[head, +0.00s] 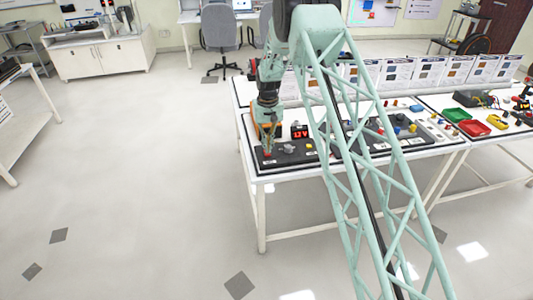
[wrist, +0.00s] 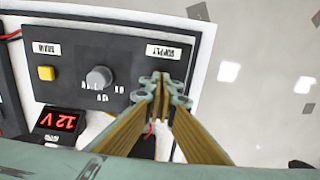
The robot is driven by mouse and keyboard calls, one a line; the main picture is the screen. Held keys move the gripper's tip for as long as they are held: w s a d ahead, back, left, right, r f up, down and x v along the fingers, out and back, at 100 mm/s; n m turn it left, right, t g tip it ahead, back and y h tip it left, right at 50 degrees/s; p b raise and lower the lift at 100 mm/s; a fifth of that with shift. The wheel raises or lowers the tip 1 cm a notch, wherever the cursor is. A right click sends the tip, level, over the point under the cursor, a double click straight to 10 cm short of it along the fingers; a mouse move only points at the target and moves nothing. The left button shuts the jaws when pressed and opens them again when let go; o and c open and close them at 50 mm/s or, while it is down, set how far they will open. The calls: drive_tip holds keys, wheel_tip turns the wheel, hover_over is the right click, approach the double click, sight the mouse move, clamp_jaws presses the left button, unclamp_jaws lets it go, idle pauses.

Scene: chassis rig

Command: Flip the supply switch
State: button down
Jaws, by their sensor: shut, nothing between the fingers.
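The black supply panel (wrist: 105,70) fills the left and middle of the wrist view, and it also shows at the near left of the bench in the head view (head: 292,152). It carries a white SUPPLY label (wrist: 165,51). My gripper (wrist: 161,86) is shut and empty, its fingertips right beside that label and over the panel's end. It also shows above the panel's left end in the head view (head: 267,153). The supply switch itself is hidden behind the fingers, so I cannot tell its position or whether they touch it.
A grey knob (wrist: 99,78) and a yellow button (wrist: 46,73) sit on the panel beside my gripper. A display (wrist: 61,122) reads 12 V in red. The white bench (head: 290,170) holds more panels to the right. Open floor (head: 130,190) lies to the left.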

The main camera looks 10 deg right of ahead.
sight(268, 154)
drive_tip(key=shift+f+b, duration=0.45)
drive_tip(key=shift+f, duration=0.7)
idle(1.4)
drive_tip(key=shift+r, duration=0.15)
drive_tip(key=shift+r+p, duration=1.2)
drive_tip(key=shift+r, duration=2.15)
